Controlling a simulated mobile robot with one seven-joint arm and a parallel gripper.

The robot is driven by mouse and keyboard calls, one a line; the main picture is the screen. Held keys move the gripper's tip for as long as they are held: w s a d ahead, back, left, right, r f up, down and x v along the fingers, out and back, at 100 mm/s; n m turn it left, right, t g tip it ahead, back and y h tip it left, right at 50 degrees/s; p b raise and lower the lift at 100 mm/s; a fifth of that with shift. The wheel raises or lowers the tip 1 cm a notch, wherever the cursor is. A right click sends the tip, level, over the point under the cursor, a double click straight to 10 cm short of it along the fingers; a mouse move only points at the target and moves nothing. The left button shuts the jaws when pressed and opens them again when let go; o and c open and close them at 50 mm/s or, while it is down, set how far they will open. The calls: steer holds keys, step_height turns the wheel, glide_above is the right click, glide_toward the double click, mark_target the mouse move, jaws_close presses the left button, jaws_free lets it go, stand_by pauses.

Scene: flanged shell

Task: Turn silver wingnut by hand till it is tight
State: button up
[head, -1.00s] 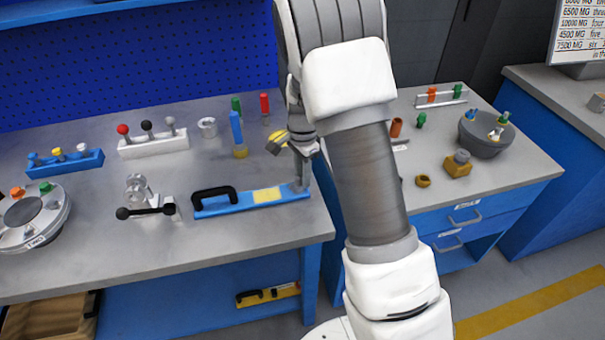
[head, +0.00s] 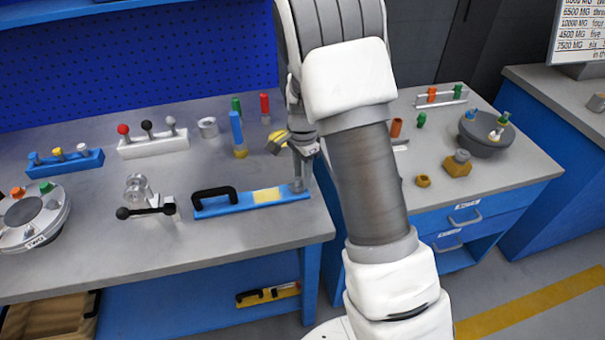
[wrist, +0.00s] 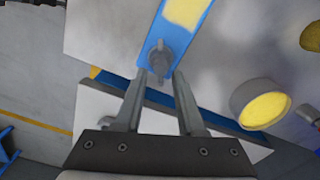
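The silver wingnut (wrist: 160,60) sits on the end of a blue bar (wrist: 205,18) in the wrist view. In the head view, this is the right end of the blue bar (head: 235,203) with a black handle and a yellow label; my gripper covers most of that end. My gripper (wrist: 160,76) points at the wingnut with its two fingers apart, one on either side of the wingnut's near end. I cannot tell whether either finger touches it. In the head view my gripper (head: 301,170) is low over the bar's right end.
A blue post with a yellow base (head: 237,138) and a yellow round part (head: 276,141) stand close behind my gripper. The bench front edge is near, with a gap to the right bench.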

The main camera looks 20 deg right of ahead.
mark_target(302, 179)
steer(key=shift+r, duration=0.1)
step_height(302, 179, up, 17)
steer(key=p, duration=0.2)
steer(key=shift+r, duration=0.15)
stand_by(0.4)
